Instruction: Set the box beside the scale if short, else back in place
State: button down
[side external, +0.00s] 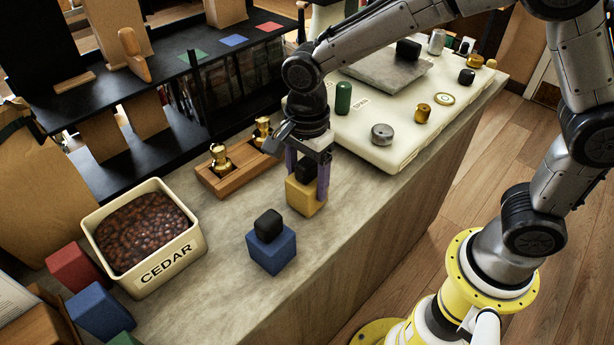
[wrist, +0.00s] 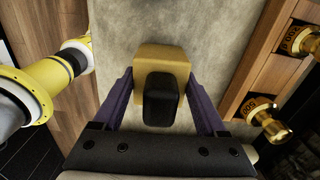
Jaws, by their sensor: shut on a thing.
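My gripper (side external: 308,178) is shut on a yellow box (side external: 305,197) with a black block on top. The purple fingers lie on both sides of it, and the box is at or just above the grey counter; I cannot tell which. In the wrist view the yellow box (wrist: 160,60) sits between the fingers with the black block (wrist: 160,102) in front. A blue box (side external: 271,250) with a black block on top stands on the counter, nearer the camera. A grey plate (side external: 372,78) bearing a black block lies at the back; I cannot tell whether it is the scale.
A wooden holder (side external: 237,178) with brass weights stands behind my gripper. A cream CEDAR bin (side external: 168,265) of brown pieces is at the left, beside red and blue blocks. A white slab (side external: 358,148) holds small metal and dark pieces. Bare counter surrounds the blue box.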

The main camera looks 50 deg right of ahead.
jog(key=shift+f, duration=0.45)
dwell(0.3)
grip_release()
notch_tip(320, 180, up, 14)
jog(key=shift+f, duration=0.1)
dwell(0.6)
